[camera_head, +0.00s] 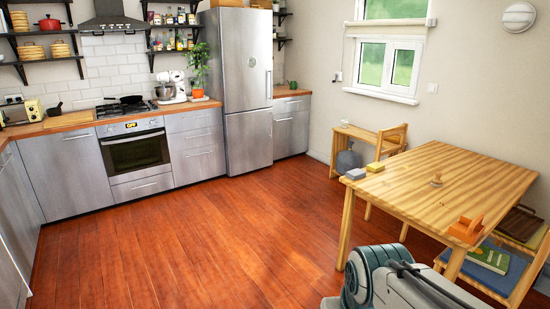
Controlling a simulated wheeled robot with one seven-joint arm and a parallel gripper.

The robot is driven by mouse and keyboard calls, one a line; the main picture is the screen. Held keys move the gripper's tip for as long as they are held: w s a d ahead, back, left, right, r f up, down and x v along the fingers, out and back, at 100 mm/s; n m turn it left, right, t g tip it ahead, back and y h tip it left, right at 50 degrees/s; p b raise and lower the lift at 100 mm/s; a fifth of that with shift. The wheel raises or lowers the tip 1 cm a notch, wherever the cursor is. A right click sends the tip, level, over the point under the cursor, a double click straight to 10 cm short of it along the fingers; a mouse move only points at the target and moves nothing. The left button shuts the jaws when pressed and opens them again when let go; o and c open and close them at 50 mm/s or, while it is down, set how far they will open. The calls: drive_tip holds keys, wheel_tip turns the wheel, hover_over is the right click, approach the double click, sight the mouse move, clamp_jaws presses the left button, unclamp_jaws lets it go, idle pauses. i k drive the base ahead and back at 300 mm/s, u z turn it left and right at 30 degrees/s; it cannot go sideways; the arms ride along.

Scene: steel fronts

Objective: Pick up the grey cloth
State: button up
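A small grey folded item (355,174), which looks like the grey cloth, lies at the far left corner of the wooden table (440,185). A yellow block-like item (375,167) lies just beside it, to its right. Part of my arm shows at the bottom right, in front of the table. My gripper is not in view, so I cannot tell what it holds.
On the table are an orange object (466,230) near the front edge and a small wooden piece (437,181). A chair (516,262) with a blue item and a green book stands at the right. The red wooden floor (220,235) is clear.

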sight(356, 174)
drive_tip(key=z, duration=0.1)
drive_tip(key=i, duration=1.85)
drive_tip(key=z, duration=0.75)
drive_tip(key=i, duration=1.8)
drive_tip(key=z, duration=0.45)
